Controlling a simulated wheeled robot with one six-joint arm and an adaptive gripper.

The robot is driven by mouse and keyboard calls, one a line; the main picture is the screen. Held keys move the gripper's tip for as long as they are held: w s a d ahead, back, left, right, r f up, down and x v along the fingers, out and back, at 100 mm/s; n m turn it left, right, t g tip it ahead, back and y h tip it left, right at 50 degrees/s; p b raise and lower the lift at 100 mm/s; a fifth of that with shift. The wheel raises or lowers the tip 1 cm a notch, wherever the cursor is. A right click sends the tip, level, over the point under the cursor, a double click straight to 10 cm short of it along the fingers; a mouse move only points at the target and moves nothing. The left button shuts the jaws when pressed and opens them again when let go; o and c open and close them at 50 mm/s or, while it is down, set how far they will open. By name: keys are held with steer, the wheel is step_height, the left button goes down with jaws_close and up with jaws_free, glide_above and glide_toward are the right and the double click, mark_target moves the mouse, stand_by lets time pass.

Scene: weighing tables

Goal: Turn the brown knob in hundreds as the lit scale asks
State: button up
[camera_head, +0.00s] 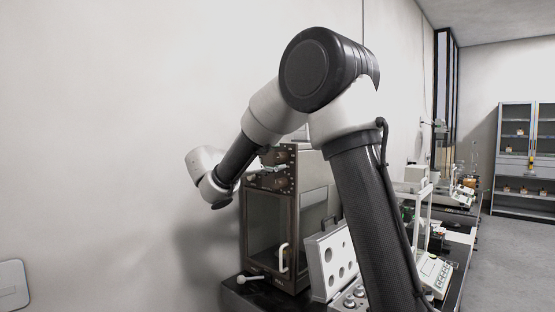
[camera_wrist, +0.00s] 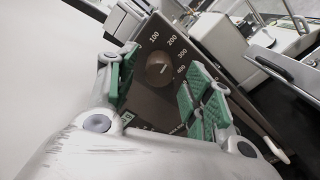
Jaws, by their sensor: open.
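The brown knob (camera_wrist: 157,70) shows in the wrist view on a dark panel (camera_wrist: 150,107) with a printed dial reading 100, 200, 300 and 400. A small pale mark is on the knob's face, too small to read exactly. My gripper (camera_wrist: 160,77) is open, its green-padded fingers on either side of the knob in the picture. I cannot tell whether they touch it. In the head view, my gripper (camera_head: 266,172) is at the upper front of the dark brown glass-fronted balance case (camera_head: 297,238).
An open grey weight box (camera_head: 330,262) stands just right of the case. A white balance with a keypad (camera_head: 434,274) is farther right, partly behind my arm. I cannot tell which scale is lit. A pale wall (camera_head: 110,130) is close on the left.

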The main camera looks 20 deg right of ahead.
mark_target(276, 158)
steer(key=v, duration=0.9)
stand_by(0.8)
steer(key=x, duration=1.2)
steer(key=shift+c, duration=0.4)
steer(key=c, duration=0.9)
